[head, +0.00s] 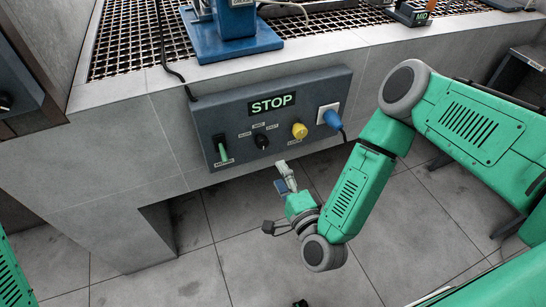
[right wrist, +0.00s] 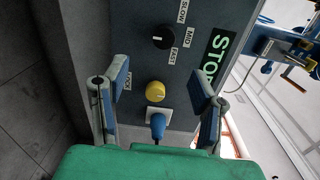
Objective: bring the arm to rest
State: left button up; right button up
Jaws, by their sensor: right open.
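My right gripper (head: 275,198) is open and empty, in front of and below the control panel (head: 214,118) on the bench's front. In the right wrist view its two fingers (right wrist: 157,92) stand wide apart, with the yellow knob (right wrist: 155,91) and the blue plug (right wrist: 158,123) showing between them. The fingers look clear of the panel in the head view. My right arm (head: 345,195) reaches in from the right, bent at the elbow. Of my left arm only a green link (head: 12,275) shows at the lower left edge; its gripper is out of sight.
The panel carries a lit STOP sign (head: 272,104), a green lever (head: 223,153), a black dial (head: 261,140) and a white socket (head: 328,112) holding the plug. Floor below is mostly clear.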

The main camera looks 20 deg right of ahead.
jog(key=s+a+f+n+g+y, duration=0.1)
jog(key=s+f+n+g+y, duration=0.2)
jog(key=s+f+n+g, duration=0.8)
jog(key=s+d+r+n+g+h, duration=0.3)
jog(key=s+d+n+g, duration=0.3)
jog(key=s+d, duration=0.5)
jog(key=shift+s+d+r+n+h, duration=0.45)
jog(key=shift+s+n, duration=0.45)
jog(key=shift+s, duration=0.35)
jog(key=shift+w+a+f, duration=0.1)
jog(key=shift+w, duration=0.05)
jog(key=shift+c, duration=0.4)
